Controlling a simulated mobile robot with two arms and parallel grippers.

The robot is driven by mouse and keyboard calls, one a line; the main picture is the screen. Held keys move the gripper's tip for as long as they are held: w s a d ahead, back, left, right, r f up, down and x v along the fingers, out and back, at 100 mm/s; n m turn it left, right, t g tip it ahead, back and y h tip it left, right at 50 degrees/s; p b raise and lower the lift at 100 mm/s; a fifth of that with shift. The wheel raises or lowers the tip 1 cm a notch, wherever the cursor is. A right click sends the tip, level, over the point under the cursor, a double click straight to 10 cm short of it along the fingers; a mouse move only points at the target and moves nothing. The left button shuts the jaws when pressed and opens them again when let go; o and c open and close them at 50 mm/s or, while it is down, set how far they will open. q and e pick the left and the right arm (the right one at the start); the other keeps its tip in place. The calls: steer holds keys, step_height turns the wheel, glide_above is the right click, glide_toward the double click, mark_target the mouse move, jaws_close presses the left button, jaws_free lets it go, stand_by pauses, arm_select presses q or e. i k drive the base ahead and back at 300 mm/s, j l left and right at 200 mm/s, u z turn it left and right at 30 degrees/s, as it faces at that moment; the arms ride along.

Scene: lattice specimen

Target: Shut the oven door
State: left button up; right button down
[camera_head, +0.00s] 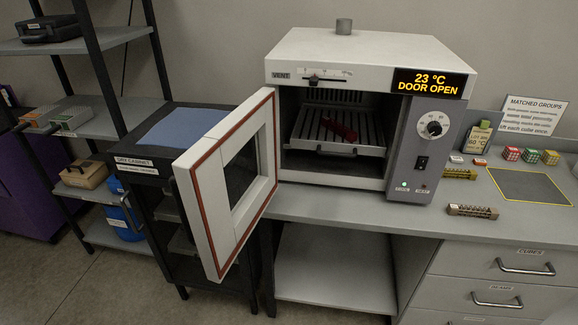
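A white and grey oven (360,105) stands on the grey bench. Its display (429,84) reads "23 °C DOOR OPEN". The oven door (233,175) is hinged at the oven's left side and stands wide open, swung out toward me and over the front of the bench. It is white with a window and a red-brown seal. Inside the oven, a slatted rack (337,132) bears a dark red object (339,129). Neither of my grippers shows in the head view.
A dark cabinet (160,180) labelled "DRY CABINET" stands left of the door, with a blue mat on top. Lattice pieces (472,211), several small cubes (530,155) and a yellow-outlined dark mat (528,187) lie right of the oven. Shelving (88,95) stands at far left.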

mark_target(197, 186)
steer(key=i+j+z, duration=0.2)
steer(key=z, duration=0.25)
steer(key=i+j+z, duration=0.15)
steer(key=j+z, duration=0.3)
steer(key=i+j+z, duration=0.1)
steer(key=j+z, duration=0.3)
steer(key=i+j+z, duration=0.1)
steer(key=j, duration=0.65)
steer(key=j+z, duration=0.1)
steer(key=j, duration=0.7)
